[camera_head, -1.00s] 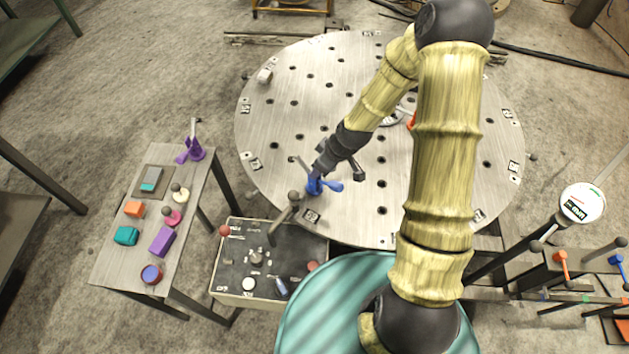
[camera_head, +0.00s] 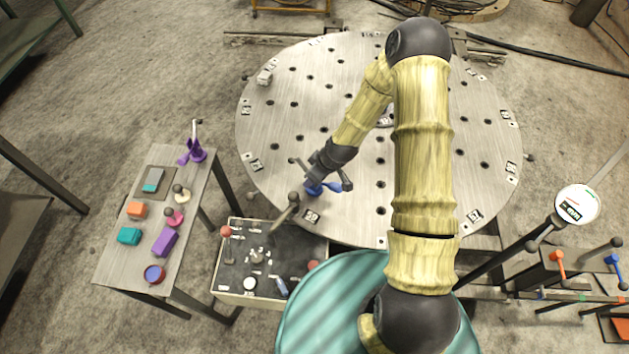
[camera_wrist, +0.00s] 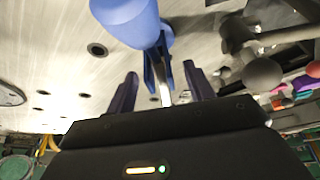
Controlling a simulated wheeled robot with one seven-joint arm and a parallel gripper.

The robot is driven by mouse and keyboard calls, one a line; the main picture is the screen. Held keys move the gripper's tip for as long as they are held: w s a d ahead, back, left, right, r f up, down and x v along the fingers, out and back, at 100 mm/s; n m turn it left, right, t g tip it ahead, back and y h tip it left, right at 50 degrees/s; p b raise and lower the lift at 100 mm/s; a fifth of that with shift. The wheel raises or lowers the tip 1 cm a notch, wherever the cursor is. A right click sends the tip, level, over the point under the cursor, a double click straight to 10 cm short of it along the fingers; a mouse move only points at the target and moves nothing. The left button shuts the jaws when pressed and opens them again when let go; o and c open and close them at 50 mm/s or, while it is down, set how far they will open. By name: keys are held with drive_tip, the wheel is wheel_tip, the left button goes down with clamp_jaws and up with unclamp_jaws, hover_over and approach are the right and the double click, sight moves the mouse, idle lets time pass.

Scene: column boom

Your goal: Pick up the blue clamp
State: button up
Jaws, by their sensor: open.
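The blue clamp (camera_head: 316,188) stands near the left front edge of the round perforated table (camera_head: 290,130). In the wrist view its rounded blue end (camera_wrist: 128,18) shows large at the top. A narrow blue and metal part of it reaches down between my dark fingers. My gripper (camera_wrist: 163,85) is open, with one finger on each side of that part; I cannot tell whether either touches it. In the head view my gripper (camera_head: 321,176) is right at the clamp and partly hides it.
A side table (camera_head: 125,205) at left holds a purple clamp (camera_head: 194,150) and several small blocks. A control box (camera_head: 232,285) with knobs and a lever stands close in front of the clamp. Another blue clamp (camera_head: 613,260) and an orange one (camera_head: 556,258) are on the rack at right.

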drive_tip(key=shift+w+a+f, duration=0.1)
drive_tip(key=shift+f, duration=0.3)
drive_tip(key=shift+c, duration=0.4)
drive_tip(key=c, duration=1)
